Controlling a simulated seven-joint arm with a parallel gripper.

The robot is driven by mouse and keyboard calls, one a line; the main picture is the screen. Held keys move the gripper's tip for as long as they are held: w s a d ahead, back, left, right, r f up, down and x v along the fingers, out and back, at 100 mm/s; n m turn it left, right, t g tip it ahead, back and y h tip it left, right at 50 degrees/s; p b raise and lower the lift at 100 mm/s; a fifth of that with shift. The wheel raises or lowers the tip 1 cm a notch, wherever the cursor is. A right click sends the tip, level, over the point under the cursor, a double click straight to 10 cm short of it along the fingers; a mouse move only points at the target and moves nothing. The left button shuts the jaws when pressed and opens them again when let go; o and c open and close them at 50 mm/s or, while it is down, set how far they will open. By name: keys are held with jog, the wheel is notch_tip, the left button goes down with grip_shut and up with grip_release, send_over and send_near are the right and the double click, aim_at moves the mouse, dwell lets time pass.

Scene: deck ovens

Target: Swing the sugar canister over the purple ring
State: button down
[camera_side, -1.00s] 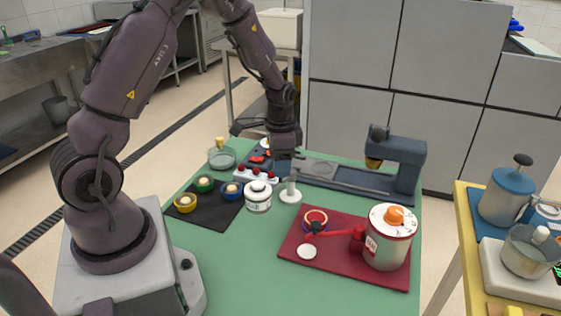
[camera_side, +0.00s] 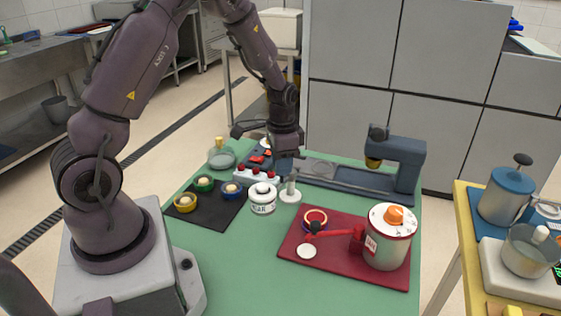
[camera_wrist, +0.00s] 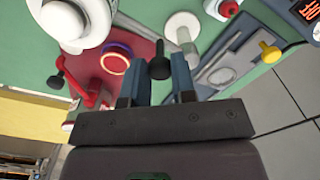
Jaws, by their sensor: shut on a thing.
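The sugar canister (camera_side: 263,200) is white, with a knobbed lid and dark lettering, upright just left of a white-based post (camera_side: 290,196). It looms large at the upper left of the wrist view (camera_wrist: 80,25). My gripper (camera_side: 287,165) is above and right of it, near the post's top. In the wrist view its two blue-grey fingers (camera_wrist: 157,65) are shut on a black knob (camera_wrist: 159,68). Any link from knob to canister is hidden. The purple ring (camera_side: 306,226) lies on the red mat (camera_side: 292,249), to the canister's right; it also shows in the wrist view (camera_wrist: 104,66).
A blue-grey machine (camera_side: 395,155) is behind. A dark mat (camera_side: 213,216) with several small cups lies left. The green table front is clear.

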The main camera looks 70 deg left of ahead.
jog(key=shift+w+d+n, duration=0.3)
jog(key=shift+w+n, duration=0.35)
jog(key=shift+n, duration=1.2)
jog(key=shift+w+d+n, duration=0.35)
jog(key=shift+w+n, duration=0.3)
jog(key=shift+n, duration=1.25)
jog(key=shift+w+d+n, duration=0.3)
jog(key=shift+w+n, duration=0.35)
jog(key=shift+n, duration=1.2)
jog(key=shift+w+r, duration=0.1)
jog(key=c, duration=0.9)
grip_release()
jog(key=shift+c, duration=0.2)
notch_tip(320, 180, up, 13)
